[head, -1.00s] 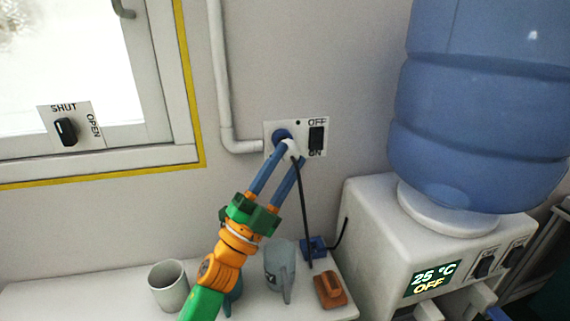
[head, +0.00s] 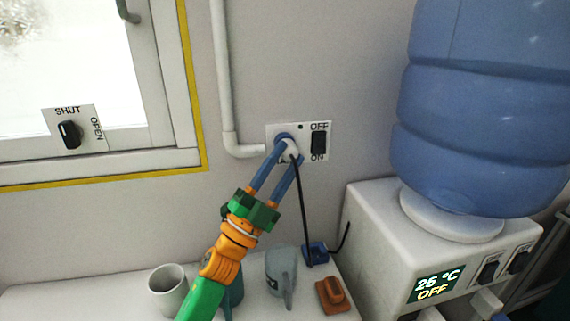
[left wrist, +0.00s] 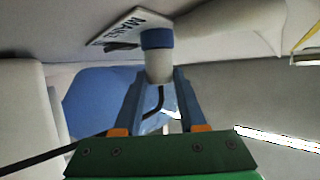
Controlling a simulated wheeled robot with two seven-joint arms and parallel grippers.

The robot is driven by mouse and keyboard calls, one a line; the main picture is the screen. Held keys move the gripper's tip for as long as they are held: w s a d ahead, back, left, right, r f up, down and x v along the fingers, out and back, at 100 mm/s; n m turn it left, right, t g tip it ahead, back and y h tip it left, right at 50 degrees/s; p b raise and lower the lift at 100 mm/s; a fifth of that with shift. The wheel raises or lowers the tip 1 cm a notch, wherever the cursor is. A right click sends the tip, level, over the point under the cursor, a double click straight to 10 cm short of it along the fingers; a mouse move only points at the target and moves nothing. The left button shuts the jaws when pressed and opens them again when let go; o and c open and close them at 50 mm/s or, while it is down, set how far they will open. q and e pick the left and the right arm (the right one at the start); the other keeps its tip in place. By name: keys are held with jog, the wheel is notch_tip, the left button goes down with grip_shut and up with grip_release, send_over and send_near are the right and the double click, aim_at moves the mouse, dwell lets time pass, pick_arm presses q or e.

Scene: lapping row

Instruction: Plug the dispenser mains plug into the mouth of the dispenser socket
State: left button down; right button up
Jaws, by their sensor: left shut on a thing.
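My left gripper (head: 287,154) reaches up to the wall plate and is shut on the white dispenser mains plug (head: 292,147). A black cable hangs from the plug. The dispenser socket (head: 282,139) is a round blue mouth on a white wall plate, partly hidden by the plug and fingers. In the left wrist view the plug (left wrist: 158,68) stands between the fingers, its far end lined up against the blue socket ring (left wrist: 157,38). I cannot tell how deep the plug sits. My right gripper is not in view.
A black OFF/ON rocker (head: 319,143) is beside the socket. The water dispenser (head: 375,220) stands at right, its display reading 25 °C OFF. Below are a pale mug (head: 168,290), a grey jug (head: 281,270), a blue block (head: 315,254) by the cable and an orange object (head: 332,294).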

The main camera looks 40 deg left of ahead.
pick_arm(q)
jog(key=c, duration=0.6)
grip_release()
jog(key=shift+o, duration=1)
jog(key=shift+w+a, duration=0.1)
jog(key=shift+a, duration=0.05)
jog(key=shift+f, duration=0.1)
jog(key=b+v, duration=0.3)
jog(key=v, duration=0.4)
